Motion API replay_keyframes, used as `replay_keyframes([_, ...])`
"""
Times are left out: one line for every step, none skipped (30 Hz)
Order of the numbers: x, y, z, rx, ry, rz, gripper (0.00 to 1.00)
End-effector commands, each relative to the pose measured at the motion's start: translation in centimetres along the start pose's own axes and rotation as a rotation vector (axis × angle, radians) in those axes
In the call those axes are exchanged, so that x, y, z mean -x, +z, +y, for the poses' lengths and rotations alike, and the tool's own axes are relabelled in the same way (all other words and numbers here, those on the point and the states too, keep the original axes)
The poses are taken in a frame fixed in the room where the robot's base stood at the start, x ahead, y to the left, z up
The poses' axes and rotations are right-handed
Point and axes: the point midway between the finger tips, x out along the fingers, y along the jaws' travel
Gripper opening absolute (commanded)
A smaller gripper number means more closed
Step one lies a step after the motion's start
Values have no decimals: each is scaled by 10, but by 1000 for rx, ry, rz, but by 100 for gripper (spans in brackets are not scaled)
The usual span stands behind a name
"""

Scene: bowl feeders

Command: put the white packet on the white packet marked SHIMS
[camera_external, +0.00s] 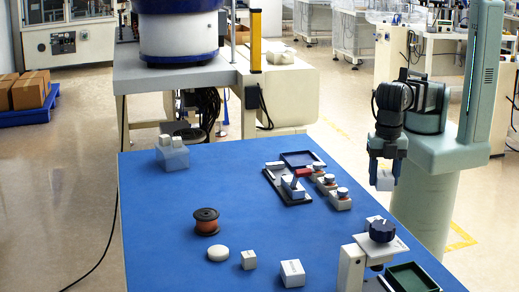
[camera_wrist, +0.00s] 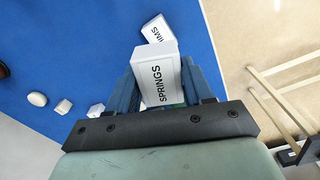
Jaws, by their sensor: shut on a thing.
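My gripper (camera_external: 387,172) is shut on a white packet (camera_external: 385,181) and holds it in the air at the right. In the wrist view this packet (camera_wrist: 160,76) reads SPRINGS and sits between my fingers (camera_wrist: 160,85). Another white packet (camera_wrist: 156,28) lies on the blue table just beyond it. Its visible letters are the end of SHIMS, and the held packet hides part of it. In the external view a white box with dark marking (camera_external: 292,273) lies near the front; its lettering is too small to read.
The blue table (camera_external: 165,225) has free room at the left. A copper spool (camera_external: 206,222), a round white piece (camera_external: 218,253) and a small white block (camera_external: 249,260) stand on it. A bracket with a dark knob (camera_external: 382,230) and a green tray (camera_external: 410,277) are front right.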

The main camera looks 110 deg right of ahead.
Motion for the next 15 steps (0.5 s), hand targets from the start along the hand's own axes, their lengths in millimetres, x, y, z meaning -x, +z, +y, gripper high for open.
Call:
replay_keyframes([0, 0, 0, -26, 0, 0, 18])
replay_keyframes([0, 0, 0, -40, 0, 0, 18])
replay_keyframes([0, 1, 0, -55, 0, 0, 18])
replay_keyframes([0, 1, 0, -64, 0, 0, 18])
replay_keyframes([-1, 1, 0, -71, 0, 0, 18])
replay_keyframes([-3, 1, 0, -78, 0, 0, 18])
replay_keyframes([-5, 1, 0, -81, 0, -1, 18])
replay_keyframes([-7, 1, 0, -83, 0, -1, 18])
replay_keyframes([-11, 1, 0, -83, 0, -1, 18])
replay_keyframes([-14, 1, 0, -83, 0, -1, 18])
replay_keyframes([-19, 1, 0, -83, 0, -1, 18])
replay_keyframes([-24, 1, 0, -83, -1, -2, 18])
replay_keyframes([-29, 2, -1, -82, -1, -2, 18])
replay_keyframes([-33, 1, 0, -82, -1, -2, 18])
replay_keyframes([-40, 1, 0, -82, -1, -1, 18])
